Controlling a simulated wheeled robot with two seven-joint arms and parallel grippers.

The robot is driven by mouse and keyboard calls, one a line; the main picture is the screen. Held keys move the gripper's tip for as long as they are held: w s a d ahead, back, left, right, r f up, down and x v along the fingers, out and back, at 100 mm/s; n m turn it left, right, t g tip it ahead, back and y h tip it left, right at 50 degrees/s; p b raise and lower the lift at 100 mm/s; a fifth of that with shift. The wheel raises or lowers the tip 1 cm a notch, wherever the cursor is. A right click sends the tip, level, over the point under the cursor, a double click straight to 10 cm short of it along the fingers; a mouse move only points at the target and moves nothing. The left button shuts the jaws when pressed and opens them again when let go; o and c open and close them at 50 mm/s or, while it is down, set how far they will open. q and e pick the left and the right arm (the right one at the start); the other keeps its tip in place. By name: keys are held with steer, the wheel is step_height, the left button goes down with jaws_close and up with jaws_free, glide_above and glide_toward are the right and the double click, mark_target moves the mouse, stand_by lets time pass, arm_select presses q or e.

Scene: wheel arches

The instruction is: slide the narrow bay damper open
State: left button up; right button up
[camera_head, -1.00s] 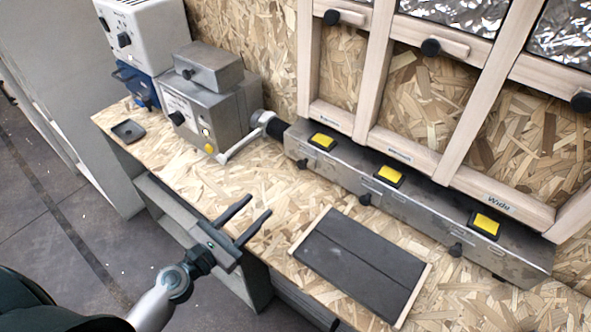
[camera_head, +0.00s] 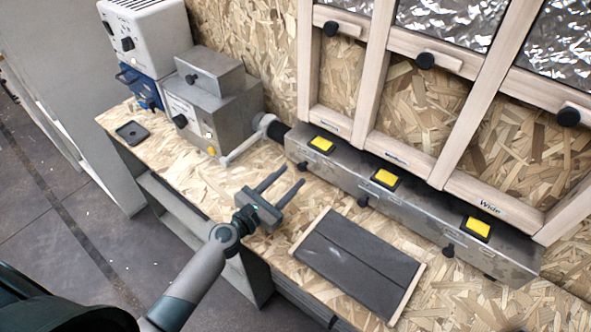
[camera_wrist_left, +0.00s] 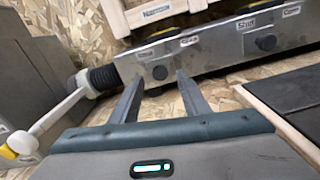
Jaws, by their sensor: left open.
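The narrow bay damper's dark knob (camera_head: 302,168) sits on the front face of the long metal duct box, at its left end. In the left wrist view this knob (camera_wrist_left: 160,72) lies below two small labels, closer to the left one, under the bay sign that seems to read "Narrow" (camera_wrist_left: 155,12). My left gripper (camera_head: 292,177) is open and empty above the bench, in front of the knob and apart from it. In the wrist view the knob appears between the two fingertips (camera_wrist_left: 160,80). My right gripper is out of view.
The duct box (camera_head: 412,207) carries more knobs (camera_head: 362,202) and yellow pads (camera_head: 384,179). A crank arm (camera_head: 240,149) and grey machine (camera_head: 208,110) stand left of it. A dark wood-edged board (camera_head: 355,265) lies to the gripper's right. Bare bench lies between.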

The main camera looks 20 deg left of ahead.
mark_target(301, 169)
arm_select(q)
steer(key=shift+x, duration=1.8)
steer(key=shift+d, duration=0.1)
jaws_close()
